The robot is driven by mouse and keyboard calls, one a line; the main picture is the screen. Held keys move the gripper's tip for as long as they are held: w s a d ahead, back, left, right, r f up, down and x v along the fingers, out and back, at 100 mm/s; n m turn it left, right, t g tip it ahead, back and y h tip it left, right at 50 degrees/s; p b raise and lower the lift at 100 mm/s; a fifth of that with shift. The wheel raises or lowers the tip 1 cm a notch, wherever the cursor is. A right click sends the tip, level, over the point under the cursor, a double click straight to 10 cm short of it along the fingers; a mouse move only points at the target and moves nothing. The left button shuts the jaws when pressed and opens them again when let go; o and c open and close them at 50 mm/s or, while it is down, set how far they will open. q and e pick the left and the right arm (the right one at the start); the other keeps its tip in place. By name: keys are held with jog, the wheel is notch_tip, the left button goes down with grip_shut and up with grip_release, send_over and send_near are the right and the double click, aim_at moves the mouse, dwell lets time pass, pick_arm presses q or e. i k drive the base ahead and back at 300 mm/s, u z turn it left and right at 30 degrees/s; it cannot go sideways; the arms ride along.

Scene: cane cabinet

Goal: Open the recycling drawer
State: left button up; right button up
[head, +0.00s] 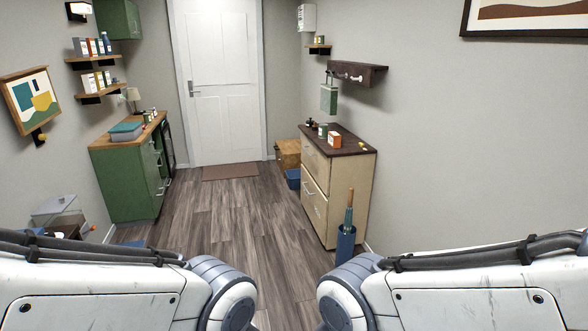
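A cream cabinet (345,190) with a dark wood top stands against the right wall, ahead of me. Its front faces left and has an upper drawer front (316,163) and a lower drawer front (314,208) with pale bar handles. Both fronts look shut. I cannot read any label that tells which one is the recycling drawer. My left arm and my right arm show at the bottom of the head view. Both grippers are out of view.
A blue umbrella stand (345,245) stands at the cabinet's near end. A green cabinet (125,185) stands on the left. A blue bin (293,179) and a wooden box (288,154) sit beyond the cream cabinet. The wood floor (235,220) between the cabinets is clear.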

aim_at(315, 203)
jog(key=u, duration=0.15)
jog(key=i, duration=1.75)
jog(key=u, duration=0.25)
jog(key=i, duration=2.85)
jog(key=z, duration=0.15)
